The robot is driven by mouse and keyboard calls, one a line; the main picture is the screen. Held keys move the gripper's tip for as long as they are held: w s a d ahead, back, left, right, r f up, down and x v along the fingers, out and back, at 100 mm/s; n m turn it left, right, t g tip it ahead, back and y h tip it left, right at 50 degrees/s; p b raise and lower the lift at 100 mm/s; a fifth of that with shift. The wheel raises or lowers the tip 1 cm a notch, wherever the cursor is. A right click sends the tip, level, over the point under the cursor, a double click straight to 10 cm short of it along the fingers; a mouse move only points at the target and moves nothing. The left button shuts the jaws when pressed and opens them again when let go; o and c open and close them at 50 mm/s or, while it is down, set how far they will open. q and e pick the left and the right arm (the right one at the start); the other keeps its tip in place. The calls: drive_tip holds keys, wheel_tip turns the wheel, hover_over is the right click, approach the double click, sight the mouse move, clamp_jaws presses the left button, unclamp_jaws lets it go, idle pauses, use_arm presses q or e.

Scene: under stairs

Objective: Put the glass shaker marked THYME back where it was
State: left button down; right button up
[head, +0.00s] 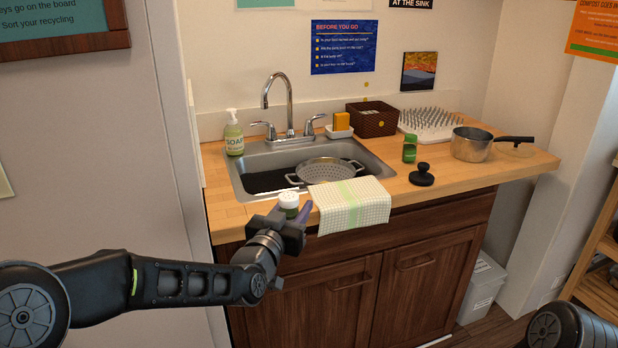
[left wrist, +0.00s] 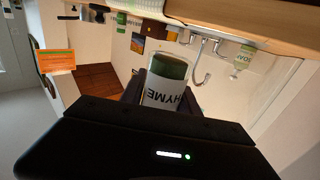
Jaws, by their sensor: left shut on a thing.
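In the left wrist view the shaker (left wrist: 166,83) shows a white label reading THYME, upside down in the picture. The gripper fingers hide its lower part in the head view. A second small green shaker (head: 410,148) stands on the wooden counter right of the sink; its label is too small to read. My right gripper is out of view.
A colander (head: 326,171) sits in the sink (head: 258,161), and a checked towel (head: 350,205) hangs over the front edge. A black knobbed object (head: 422,174), a saucepan (head: 471,147), a spiked drying mat (head: 430,122) and a brown basket (head: 371,121) stand on the right. A soap bottle (head: 233,134) stands left.

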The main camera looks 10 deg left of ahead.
use_arm(q)
drive_tip(key=s+a+f+n+y+p, duration=0.1)
drive_tip(key=s+a+f+y+p, duration=0.1)
drive_tip(key=s+a+f, duration=0.2)
drive_tip(key=s+a+f+n+y+p, duration=0.1)
drive_tip(key=s+a+f+y, duration=0.1)
drive_tip(key=f, duration=0.6)
drive_tip(key=shift+s+a+f+n+p, duration=0.2)
drive_tip(key=shift+s+a+n+p, duration=0.15)
drive_tip(key=shift+s+a, duration=0.7)
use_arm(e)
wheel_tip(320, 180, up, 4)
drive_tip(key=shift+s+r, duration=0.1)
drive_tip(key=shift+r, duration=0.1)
use_arm(q)
drive_tip(key=shift+w+a, duration=0.15)
drive_tip(key=shift+w, duration=0.05)
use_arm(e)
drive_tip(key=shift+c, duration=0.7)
